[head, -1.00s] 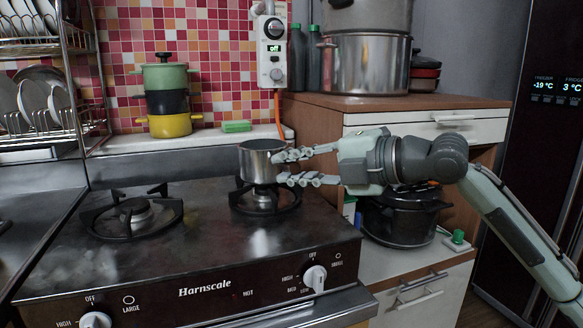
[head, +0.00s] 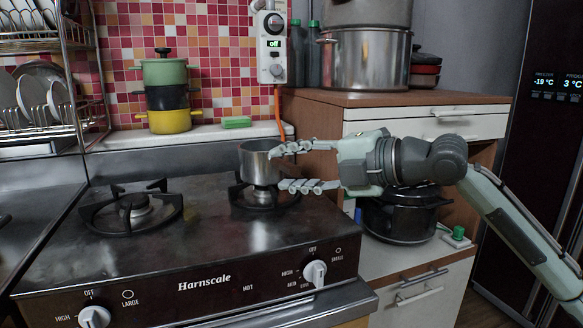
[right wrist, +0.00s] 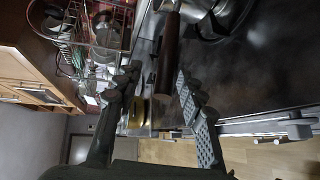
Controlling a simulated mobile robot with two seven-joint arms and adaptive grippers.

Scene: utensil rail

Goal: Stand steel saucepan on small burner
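The steel saucepan (head: 260,161) stands upright on the right burner (head: 266,196), the smaller-looking of the two on the stove. Its brown handle (right wrist: 168,58) and part of its steel body (right wrist: 207,14) show in the right wrist view. My right gripper (head: 302,167) is just right of the pan with its fingers spread. In the right wrist view the handle lies between the fingertips, with gaps visible on both sides. The handle is hard to make out in the head view. My left gripper is out of view.
The left burner (head: 132,210) is empty. Stacked coloured pots (head: 168,92) and a green sponge (head: 237,122) sit on the ledge behind. A wooden cabinet (head: 390,100) with a large pot (head: 368,60) stands right. A black pot (head: 400,220) sits lower, beneath my right arm.

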